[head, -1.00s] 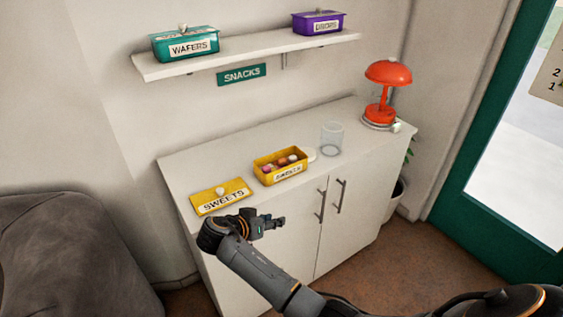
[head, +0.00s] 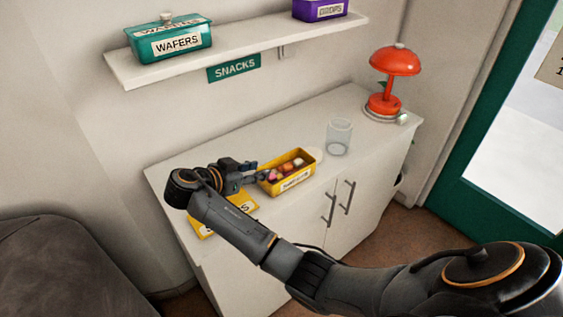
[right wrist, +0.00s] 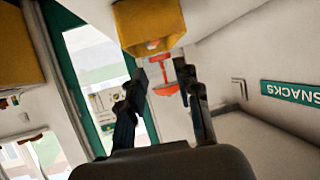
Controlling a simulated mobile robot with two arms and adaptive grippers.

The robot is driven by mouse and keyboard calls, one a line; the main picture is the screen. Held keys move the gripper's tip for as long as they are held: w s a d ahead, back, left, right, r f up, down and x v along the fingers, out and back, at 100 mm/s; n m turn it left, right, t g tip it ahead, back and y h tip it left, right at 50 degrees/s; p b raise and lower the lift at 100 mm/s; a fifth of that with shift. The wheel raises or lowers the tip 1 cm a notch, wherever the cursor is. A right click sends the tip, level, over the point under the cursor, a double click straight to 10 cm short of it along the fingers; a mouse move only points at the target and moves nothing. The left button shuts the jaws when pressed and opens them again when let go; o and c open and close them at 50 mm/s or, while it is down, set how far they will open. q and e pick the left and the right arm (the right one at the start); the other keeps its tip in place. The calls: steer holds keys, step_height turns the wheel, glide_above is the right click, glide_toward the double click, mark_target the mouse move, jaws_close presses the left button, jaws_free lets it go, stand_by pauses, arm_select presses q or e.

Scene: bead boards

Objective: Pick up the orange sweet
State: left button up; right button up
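The open yellow tin (head: 291,182) stands on the cabinet top in the head view. It holds several small sweets, pink, orange, brown and pale. An orange-looking sweet (head: 287,168) lies near the middle, too small to see clearly. My right gripper (head: 259,171) is just left of the tin, apart from the sweets. In the right wrist view its two fingers (right wrist: 160,75) are spread with nothing between them. That view is upside down, and a yellow tin (right wrist: 148,20) shows beyond the fingertips. My left gripper is not in view.
The yellow SWEETS lid (head: 243,201) lies left of the tin, partly hidden by my right arm. A clear glass (head: 339,137) and a red lamp (head: 394,62) stand to the right. The shelf (head: 240,53) above holds a green WAFERS tin (head: 170,40) and a purple tin (head: 319,9).

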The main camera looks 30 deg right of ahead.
steer(key=p, duration=0.1)
glide_toward(286, 166)
steer(key=x, duration=0.3)
steer(key=shift+w+d+r, duration=0.1)
steer(key=shift+d+r, duration=0.2)
steer(key=shift+w+d+f, duration=0.15)
steer(key=shift+w+f, duration=0.05)
steer(key=shift+f, duration=0.05)
steer(key=shift+w+d+f, duration=0.1)
steer(key=shift+d, duration=0.1)
steer(key=p+x, duration=0.2)
steer(key=x, duration=0.2)
steer(key=shift+d+f, duration=0.15)
steer(key=shift+f, duration=0.1)
steer(key=shift+d+f, duration=0.2)
steer(key=shift+a, duration=0.1)
steer(key=shift+c, duration=0.6)
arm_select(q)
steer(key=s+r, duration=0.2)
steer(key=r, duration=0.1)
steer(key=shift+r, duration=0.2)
arm_select(e)
steer(key=c, duration=0.4)
